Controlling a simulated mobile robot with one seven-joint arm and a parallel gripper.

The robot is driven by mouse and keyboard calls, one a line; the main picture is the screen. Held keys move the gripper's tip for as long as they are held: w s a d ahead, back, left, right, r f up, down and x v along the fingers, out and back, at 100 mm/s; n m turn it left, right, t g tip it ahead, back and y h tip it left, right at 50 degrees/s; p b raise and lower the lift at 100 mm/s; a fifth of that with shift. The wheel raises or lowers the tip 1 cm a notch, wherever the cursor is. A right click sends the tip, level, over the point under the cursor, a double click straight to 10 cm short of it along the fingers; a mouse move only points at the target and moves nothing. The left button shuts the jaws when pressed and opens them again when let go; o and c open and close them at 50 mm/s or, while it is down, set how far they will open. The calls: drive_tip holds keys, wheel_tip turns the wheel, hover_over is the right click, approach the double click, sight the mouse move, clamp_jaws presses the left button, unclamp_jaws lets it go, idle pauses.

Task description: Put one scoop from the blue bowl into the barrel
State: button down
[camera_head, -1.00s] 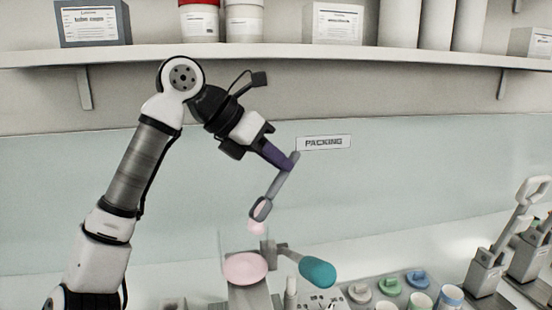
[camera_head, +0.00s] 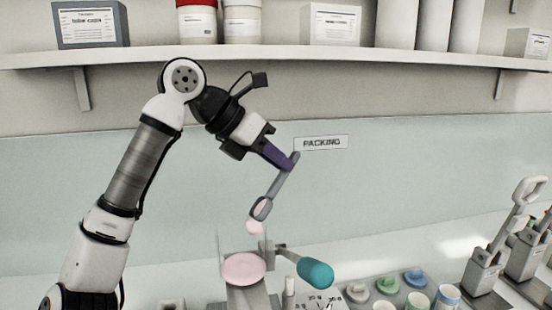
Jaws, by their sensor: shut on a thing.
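My gripper (camera_head: 286,160) is shut on the upper end of a grey scoop (camera_head: 262,208). The scoop slants down to the left, with its head lowest and tipped over. Pink material shows in the head, and a small pink lump (camera_head: 254,228) hangs just below it, falling or clinging; I cannot tell which. Under it stands what appears to be the barrel (camera_head: 228,247), with clear walls and a round pink surface (camera_head: 243,268) inside. The scoop head is above the barrel, apart from it. I cannot make out the blue bowl.
A teal-handled crank (camera_head: 315,273) sticks out to the right of the barrel. Several coloured lids (camera_head: 415,278) and cups (camera_head: 449,298) stand at the lower right, with grey lever devices (camera_head: 486,268) beyond. A shelf (camera_head: 300,55) with containers runs above.

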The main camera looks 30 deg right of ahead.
drive_tip(key=shift+r, duration=0.1)
drive_tip(key=shift+r+p, duration=2.55)
drive_tip(key=shift+r, duration=0.4)
drive_tip(key=shift+f, duration=0.1)
